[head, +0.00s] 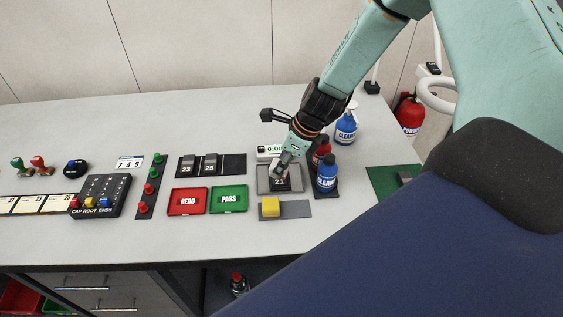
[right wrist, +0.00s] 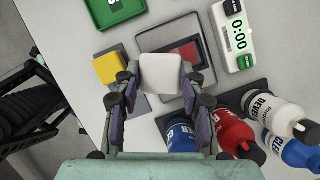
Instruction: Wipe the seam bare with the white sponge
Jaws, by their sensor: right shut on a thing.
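My right gripper (right wrist: 160,82) is shut on the white sponge (right wrist: 162,73). In the head view the gripper (head: 284,163) is over a grey tray (head: 263,187) that holds a dark plate marked 21 (head: 280,184). In the right wrist view the sponge covers the lower left part of this tray (right wrist: 153,41). A red patch (right wrist: 190,52) shows on the plate beside the sponge, and the seam itself cannot be made out. I cannot tell whether the sponge touches the plate. My left gripper is in neither view.
A yellow block (head: 270,207) sits on a grey mat (head: 297,210) in front of the tray. A blue bottle (head: 326,174) and a red bottle (head: 321,152) stand close on the right. A timer (head: 268,151) is behind. Red REDO (head: 187,201) and green PASS (head: 228,199) trays lie left.

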